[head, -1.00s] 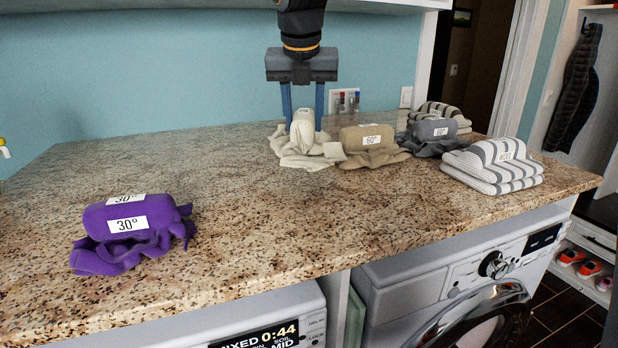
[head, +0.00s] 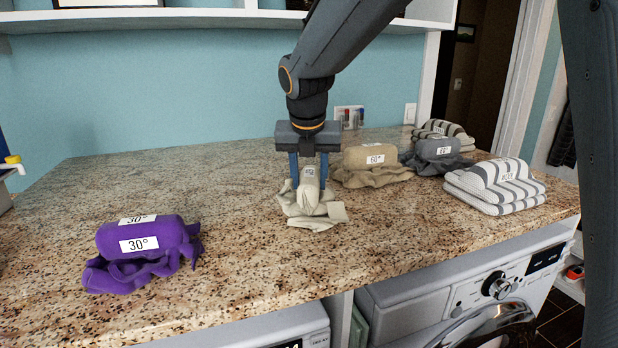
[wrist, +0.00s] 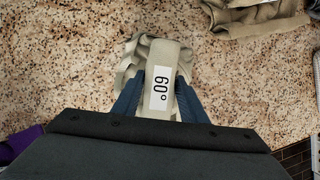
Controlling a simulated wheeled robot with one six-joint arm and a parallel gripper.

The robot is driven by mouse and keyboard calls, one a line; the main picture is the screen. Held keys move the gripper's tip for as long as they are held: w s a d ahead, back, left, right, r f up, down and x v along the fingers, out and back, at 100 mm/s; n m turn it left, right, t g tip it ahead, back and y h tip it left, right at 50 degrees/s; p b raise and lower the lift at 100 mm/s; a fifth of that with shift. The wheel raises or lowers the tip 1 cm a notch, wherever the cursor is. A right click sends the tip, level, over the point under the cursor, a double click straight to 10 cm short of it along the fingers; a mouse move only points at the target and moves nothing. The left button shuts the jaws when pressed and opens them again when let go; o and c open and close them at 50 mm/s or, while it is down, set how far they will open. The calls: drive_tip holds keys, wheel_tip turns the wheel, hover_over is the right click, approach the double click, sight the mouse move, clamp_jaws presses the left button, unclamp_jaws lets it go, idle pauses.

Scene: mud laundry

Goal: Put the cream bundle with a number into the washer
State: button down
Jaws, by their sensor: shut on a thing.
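The cream bundle (head: 312,207) is a pale rolled cloth with loose folds at its base, at the middle of the counter in the head view. The wrist view shows its white "60°" label (wrist: 160,88) between the fingers. My gripper (head: 309,178) is shut on the cream bundle from above, one blue finger on each side. The bundle's folds are at the counter surface; I cannot tell whether they still touch it. The washer (head: 470,300) is under the counter at the right, with its control dial and the top of its round door in view. Most of the door is hidden.
The granite counter (head: 240,255) also holds a purple bundle (head: 140,240) marked 30°, a tan bundle (head: 368,160) marked 60°, a grey bundle (head: 437,152) and striped bundles (head: 497,180). A second machine (head: 270,325) is under the counter, left of the washer.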

drive_tip(key=c, duration=1.5)
unclamp_jaws()
drive_tip(key=shift+f, duration=0.1)
drive_tip(key=o, duration=0.4)
